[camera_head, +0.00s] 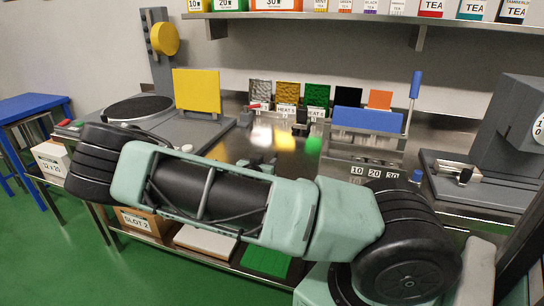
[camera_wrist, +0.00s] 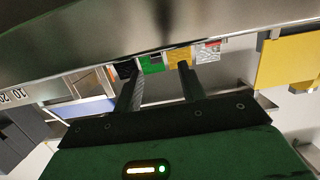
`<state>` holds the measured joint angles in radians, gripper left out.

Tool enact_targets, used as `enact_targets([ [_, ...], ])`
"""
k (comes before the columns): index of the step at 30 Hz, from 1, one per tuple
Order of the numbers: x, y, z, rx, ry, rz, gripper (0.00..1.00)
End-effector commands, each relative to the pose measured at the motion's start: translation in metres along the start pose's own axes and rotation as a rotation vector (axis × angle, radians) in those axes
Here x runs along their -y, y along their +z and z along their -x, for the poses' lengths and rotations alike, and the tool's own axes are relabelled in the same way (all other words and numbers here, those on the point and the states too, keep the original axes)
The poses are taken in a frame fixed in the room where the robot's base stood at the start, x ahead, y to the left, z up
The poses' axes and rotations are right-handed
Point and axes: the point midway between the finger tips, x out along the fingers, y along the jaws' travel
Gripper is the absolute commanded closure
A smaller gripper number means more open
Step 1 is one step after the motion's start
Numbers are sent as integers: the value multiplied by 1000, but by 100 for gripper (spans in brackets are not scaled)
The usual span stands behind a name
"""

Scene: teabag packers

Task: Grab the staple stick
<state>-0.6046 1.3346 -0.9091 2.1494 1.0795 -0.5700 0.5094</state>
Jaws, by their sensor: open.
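I cannot make out a staple stick for certain in either view. My gripper (camera_wrist: 160,70) is open in the wrist view, its two dark fingers apart with nothing seen between them. They point toward a row of small coloured packs, among them a green pack (camera_wrist: 151,65) and a gold pack (camera_wrist: 178,57). In the head view my arm crosses the front of the bench and hides part of its top, and I cannot clearly pick out the gripper there. A small black device (camera_head: 301,124) stands on the bench before the packs.
A steel bench (camera_head: 285,150) carries a yellow-panelled machine (camera_head: 196,91) at the left and a blue-panelled unit (camera_head: 367,120) at the right. A grey machine (camera_head: 520,110) stands far right. A shelf (camera_head: 350,17) with tea boxes hangs above. A blue table (camera_head: 30,106) is far left.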

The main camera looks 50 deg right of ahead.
Motion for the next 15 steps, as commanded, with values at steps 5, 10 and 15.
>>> enact_targets([
  [5, 0, 0, -13, 1, 0, 2, 59],
  [10, -2, 2, -31, 1, 1, 4, 59],
  [15, -2, 5, -55, 1, 1, 2, 59],
])
